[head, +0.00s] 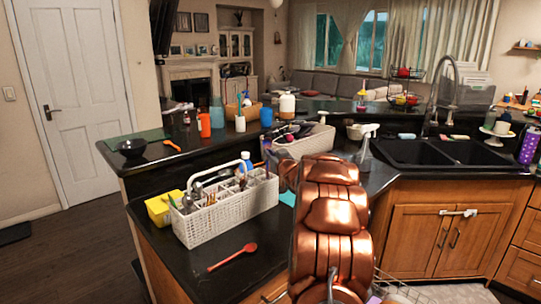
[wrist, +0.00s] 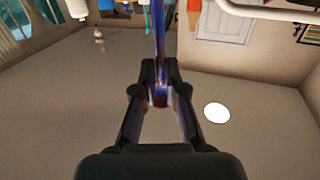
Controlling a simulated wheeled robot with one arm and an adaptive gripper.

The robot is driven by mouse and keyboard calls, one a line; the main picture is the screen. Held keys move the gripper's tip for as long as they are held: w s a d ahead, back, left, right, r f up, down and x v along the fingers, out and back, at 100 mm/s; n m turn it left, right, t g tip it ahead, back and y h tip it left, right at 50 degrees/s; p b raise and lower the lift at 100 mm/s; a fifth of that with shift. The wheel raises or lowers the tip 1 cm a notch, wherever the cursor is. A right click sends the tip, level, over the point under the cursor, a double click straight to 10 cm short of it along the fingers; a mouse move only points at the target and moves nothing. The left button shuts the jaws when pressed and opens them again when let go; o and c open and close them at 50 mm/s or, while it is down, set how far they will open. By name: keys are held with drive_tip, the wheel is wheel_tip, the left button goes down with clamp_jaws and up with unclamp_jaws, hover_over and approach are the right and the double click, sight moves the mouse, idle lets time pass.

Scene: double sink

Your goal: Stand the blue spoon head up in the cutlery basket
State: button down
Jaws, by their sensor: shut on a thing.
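The cutlery basket (head: 228,216) is white and woven, with a handle and compartments. It stands on the dark counter at the left, with several utensils upright in it. My gripper (wrist: 160,88) is shut on a thin blue-purple thing, which I take for the blue spoon (wrist: 159,38). It extends from between the fingertips to the top edge of the wrist view, so its far end is cut off. In the head view my copper arm covers most of the gripper, which is just right of the basket's far end. I cannot clearly tell the spoon's head there.
A yellow box (head: 158,208) stands left of the basket. Cups line the raised ledge. The double sink (head: 440,152) is at right.

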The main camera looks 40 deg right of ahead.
drive_tip(key=shift+f+b, duration=2)
drive_tip(key=shift+f, duration=0.4)
drive_tip(key=shift+f+b, duration=0.7)
drive_tip(key=shift+f, duration=1.05)
drive_tip(key=c, duration=1.2)
unclamp_jaws()
drive_tip(key=shift+o, duration=0.2)
drive_tip(key=v, duration=1.2)
